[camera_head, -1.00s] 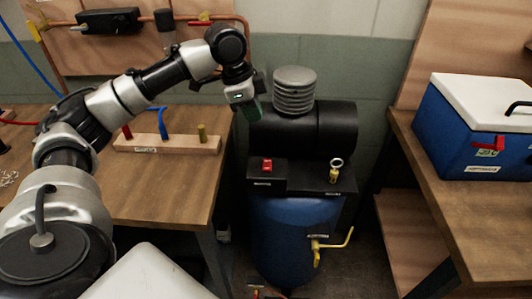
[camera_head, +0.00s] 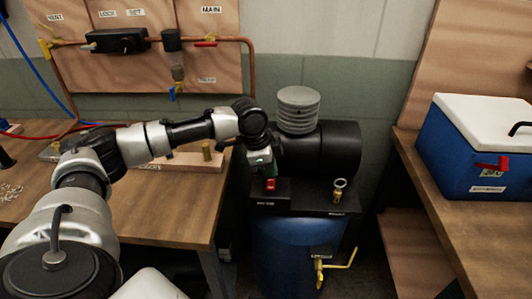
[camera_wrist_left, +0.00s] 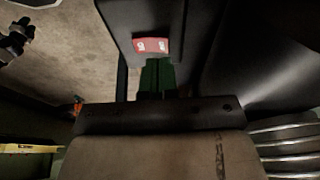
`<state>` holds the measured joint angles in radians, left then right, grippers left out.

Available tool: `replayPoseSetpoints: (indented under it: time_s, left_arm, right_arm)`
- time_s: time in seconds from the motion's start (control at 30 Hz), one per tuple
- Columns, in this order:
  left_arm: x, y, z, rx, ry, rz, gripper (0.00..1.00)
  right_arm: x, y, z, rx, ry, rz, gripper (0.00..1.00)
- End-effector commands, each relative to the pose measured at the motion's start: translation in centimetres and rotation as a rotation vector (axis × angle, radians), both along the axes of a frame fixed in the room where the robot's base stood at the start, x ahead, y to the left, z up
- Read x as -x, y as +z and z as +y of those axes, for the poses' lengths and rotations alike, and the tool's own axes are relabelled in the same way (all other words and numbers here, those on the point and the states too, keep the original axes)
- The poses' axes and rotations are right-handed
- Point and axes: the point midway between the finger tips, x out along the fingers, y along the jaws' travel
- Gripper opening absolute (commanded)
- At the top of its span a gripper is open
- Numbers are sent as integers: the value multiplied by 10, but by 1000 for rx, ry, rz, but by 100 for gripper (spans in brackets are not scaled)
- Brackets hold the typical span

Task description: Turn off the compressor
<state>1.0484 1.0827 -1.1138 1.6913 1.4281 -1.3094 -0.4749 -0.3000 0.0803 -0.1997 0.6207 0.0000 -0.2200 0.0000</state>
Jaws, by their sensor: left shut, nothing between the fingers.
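The compressor has a blue tank (camera_head: 298,255), a black motor body (camera_head: 325,148) and a ribbed grey cylinder (camera_head: 298,110) on top. A red rocker switch (camera_head: 270,185) sits on its black switch box, and it also shows in the left wrist view (camera_wrist_left: 150,46). My left gripper (camera_head: 267,170), with green fingers, is shut and empty. It points down just above the switch. In the left wrist view its closed fingertips (camera_wrist_left: 157,68) are right by the switch's near edge; I cannot tell whether they touch. My right gripper is out of view.
A brass ring fitting (camera_head: 338,190) stands right of the switch. A yellow-handled valve (camera_head: 320,268) sticks out from the tank. A wooden bench (camera_head: 170,210) is at left, and a blue cooler (camera_head: 475,150) stands on the right bench. Copper pipes run along the back wall.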

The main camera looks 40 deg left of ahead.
Motion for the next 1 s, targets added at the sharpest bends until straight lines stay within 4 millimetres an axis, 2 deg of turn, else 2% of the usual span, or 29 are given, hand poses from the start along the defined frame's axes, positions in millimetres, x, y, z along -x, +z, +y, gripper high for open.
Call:
replayPoseSetpoints:
  time_s: [0.1,0.23,0.57,0.8,1.0]
  left_arm:
    - [-1,-12,1,0,1,0,0]
    - [-2,-18,1,-1,0,1,0]
    - [-2,-19,1,1,0,1,0]
    - [-2,-21,1,35,1,57,0]
    - [-2,-24,1,31,0,52,0]
  right_arm:
    - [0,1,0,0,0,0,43]
    - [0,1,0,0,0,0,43]
    - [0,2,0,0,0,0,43]
    - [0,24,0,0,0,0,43]
    - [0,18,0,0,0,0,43]
